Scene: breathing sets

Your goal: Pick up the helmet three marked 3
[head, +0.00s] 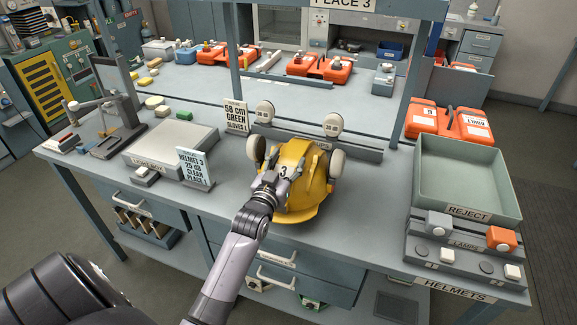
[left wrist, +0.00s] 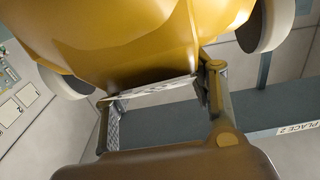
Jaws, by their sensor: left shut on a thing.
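The yellow helmet (head: 303,191), marked 3, has pale round ear muffs on its sides and is at the front middle of the grey workbench. My left gripper (head: 270,183) reaches it from the front and is shut on its front part, by the label. In the left wrist view the helmet (left wrist: 120,35) fills the top, and the gripper's fingers (left wrist: 155,100) are on either side of a pale label plate. I cannot tell whether the helmet is clear of the bench. My right gripper is not in view.
A green-grey REJECT tray (head: 465,175) stands at the right, with a lamp panel (head: 462,247) in front of it. A post (head: 233,65) rises at the back.

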